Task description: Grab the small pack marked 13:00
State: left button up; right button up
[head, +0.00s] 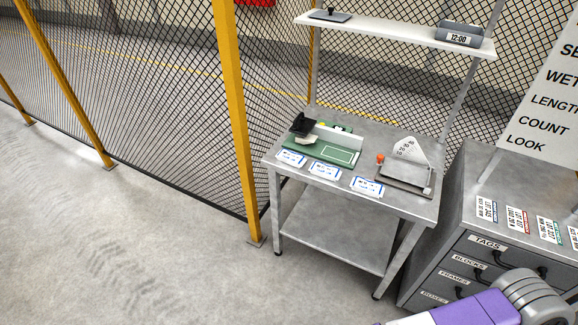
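I cannot make out a small pack marked 13:00 in the head view. The only time I can read is 12:00, on a grey box-shaped display (459,34) on the white upper shelf. Several small white cards with blue print lie along the front of the metal table, among them a left one (291,158), a middle one (324,170) and a right one (367,187); their text is too small to read. Part of my own purple and grey arm crosses the bottom right. Neither of my grippers shows.
The metal table (345,204) holds a green board (325,151), a black device (303,124) and a dial scale (408,152). A drawer cabinet (470,243) with printed tags stands at right. A yellow-posted mesh fence (232,90) runs behind. The floor (130,240) at left is clear.

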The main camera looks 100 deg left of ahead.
aim_at(332, 173)
jog(key=u, duration=3.15)
